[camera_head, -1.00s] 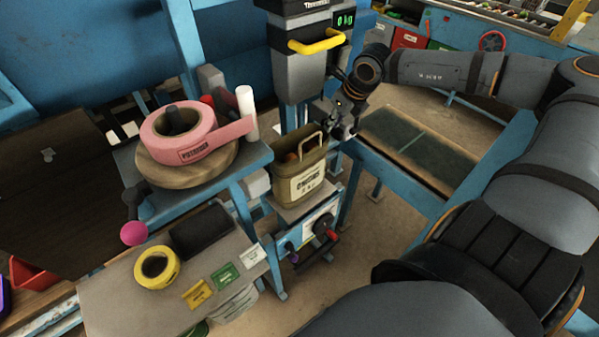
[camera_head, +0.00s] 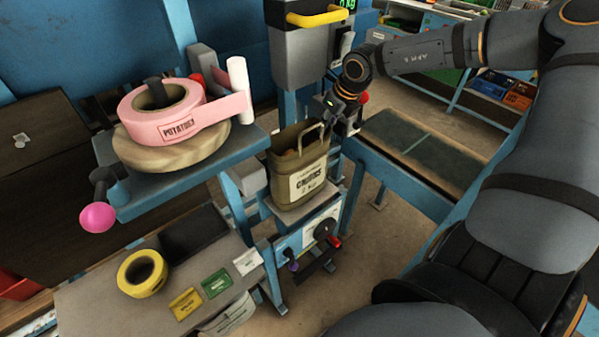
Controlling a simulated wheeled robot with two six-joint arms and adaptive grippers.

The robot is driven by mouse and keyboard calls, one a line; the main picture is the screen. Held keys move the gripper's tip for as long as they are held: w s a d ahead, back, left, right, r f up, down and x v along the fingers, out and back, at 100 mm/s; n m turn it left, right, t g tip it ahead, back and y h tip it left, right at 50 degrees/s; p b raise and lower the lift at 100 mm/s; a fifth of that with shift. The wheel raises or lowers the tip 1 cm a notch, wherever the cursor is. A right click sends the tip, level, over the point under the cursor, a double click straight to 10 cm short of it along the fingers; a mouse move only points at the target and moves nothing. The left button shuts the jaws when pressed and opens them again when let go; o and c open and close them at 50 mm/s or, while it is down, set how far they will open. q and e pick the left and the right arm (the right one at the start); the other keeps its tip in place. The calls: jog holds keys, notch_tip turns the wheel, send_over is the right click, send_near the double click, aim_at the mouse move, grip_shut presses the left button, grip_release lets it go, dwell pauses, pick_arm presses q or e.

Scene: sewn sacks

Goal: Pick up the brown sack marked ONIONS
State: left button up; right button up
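The brown sack marked ONIONS (camera_head: 300,163) stands upright on a small grey platform (camera_head: 300,212) below the grey weighing hopper. It has a white label, its mouth is open and a handle loop stands up at its rim. My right gripper (camera_head: 344,121) is at the end of the arm from the right, just to the right of the sack's upper edge. It is small and dark here, so I cannot tell whether its fingers are open or touch the sack. My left gripper is out of view.
The hopper (camera_head: 303,55) with a yellow handle hangs above the sack. A pink POTATOES tape roll (camera_head: 165,118) sits on a blue stand at left. A yellow roll (camera_head: 142,272) and coloured tags lie on the lower shelf. A flat dark-topped conveyor (camera_head: 430,150) lies to the right.

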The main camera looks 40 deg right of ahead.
grip_shut()
